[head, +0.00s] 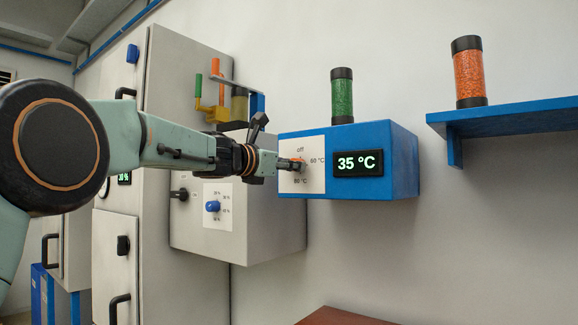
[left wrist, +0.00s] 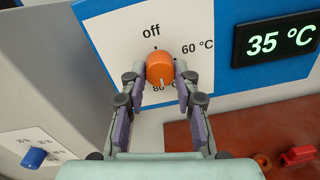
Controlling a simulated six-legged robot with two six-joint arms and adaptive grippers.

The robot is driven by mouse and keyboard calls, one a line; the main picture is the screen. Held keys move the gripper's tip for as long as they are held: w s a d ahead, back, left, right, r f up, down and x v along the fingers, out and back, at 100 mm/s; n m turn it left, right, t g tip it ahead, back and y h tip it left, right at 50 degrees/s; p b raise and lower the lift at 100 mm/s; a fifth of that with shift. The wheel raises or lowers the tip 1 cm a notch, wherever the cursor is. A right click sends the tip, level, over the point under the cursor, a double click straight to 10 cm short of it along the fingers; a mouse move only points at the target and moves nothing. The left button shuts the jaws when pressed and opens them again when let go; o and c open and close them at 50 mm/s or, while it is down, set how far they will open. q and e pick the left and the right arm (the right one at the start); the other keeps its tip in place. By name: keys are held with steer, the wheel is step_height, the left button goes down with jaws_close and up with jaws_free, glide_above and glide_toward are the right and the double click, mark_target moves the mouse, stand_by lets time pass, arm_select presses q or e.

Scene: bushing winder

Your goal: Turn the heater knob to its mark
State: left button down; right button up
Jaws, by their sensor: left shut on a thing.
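The orange heater knob (left wrist: 160,67) sits on the white dial plate (head: 315,181) of a blue heater box (head: 375,188). The plate reads off at the top, 60 °C at the right and 80 °C below. A pale line on the knob's lower edge points down toward the 80 °C label, which the knob and a finger partly cover. The display (head: 358,163) reads 35 °C. My left gripper (head: 297,164) is shut on the knob, one finger on each side, as the left wrist view (left wrist: 160,74) shows. My right gripper is out of view.
A grey box with a blue knob (head: 212,206) is left of the heater, below my arm. A green-filled cylinder (head: 342,96) stands on the heater. A blue shelf (head: 510,116) with an orange-filled cylinder (head: 468,73) is at right. A red-brown surface (head: 343,316) lies below.

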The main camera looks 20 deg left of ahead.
arm_select(q)
steer(key=shift+f, duration=0.25)
steer(key=c, duration=1.4)
jaws_free()
steer(key=o, duration=0.4)
steer(key=shift+r, duration=0.15)
steer(key=v, duration=0.7)
steer(key=shift+s, duration=0.25)
steer(key=shift+a, duration=0.1)
